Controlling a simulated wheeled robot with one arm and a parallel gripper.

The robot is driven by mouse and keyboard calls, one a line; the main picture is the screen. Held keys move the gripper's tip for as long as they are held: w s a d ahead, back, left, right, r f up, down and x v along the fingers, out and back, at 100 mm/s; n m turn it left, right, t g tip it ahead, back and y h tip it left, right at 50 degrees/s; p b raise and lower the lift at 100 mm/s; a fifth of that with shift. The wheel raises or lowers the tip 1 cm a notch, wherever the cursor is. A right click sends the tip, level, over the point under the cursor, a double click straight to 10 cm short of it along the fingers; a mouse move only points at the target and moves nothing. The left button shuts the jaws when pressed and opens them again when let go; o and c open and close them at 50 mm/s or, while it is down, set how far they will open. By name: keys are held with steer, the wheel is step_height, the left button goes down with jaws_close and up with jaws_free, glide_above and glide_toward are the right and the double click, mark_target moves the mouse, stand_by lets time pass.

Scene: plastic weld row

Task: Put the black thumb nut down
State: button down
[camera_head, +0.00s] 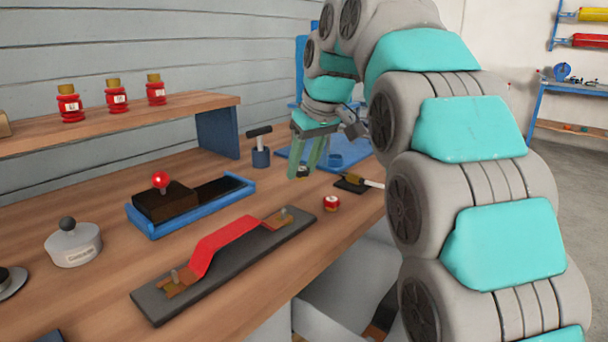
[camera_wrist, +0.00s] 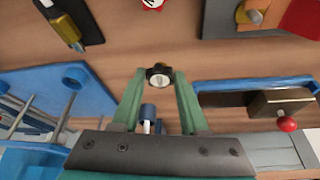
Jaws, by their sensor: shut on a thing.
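The black thumb nut (camera_wrist: 159,76) is held between the green fingertips of my gripper (camera_wrist: 160,74) in the wrist view. It has a pale face with a dark rim. In the head view, the nut (camera_head: 303,172) is small and dark at the tips of my gripper (camera_head: 302,170), which points down over the back part of the bench. The fingers partly hide it. How far the nut is above the wooden bench top (camera_head: 285,193) is hard to tell.
A red-and-white round piece (camera_head: 331,203) and a tool on a black pad (camera_head: 352,184) lie near my gripper.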

mark_target(304, 178)
steer(key=shift+w+d, duration=0.1)
steer(key=shift+w, duration=0.95)
steer(key=shift+f, duration=1.8)
steer(key=shift+f, duration=0.15)
steer(key=shift+c, duration=2.1)
jaws_free()
steer(key=p+v, duration=0.2)
steer(key=v, duration=1)
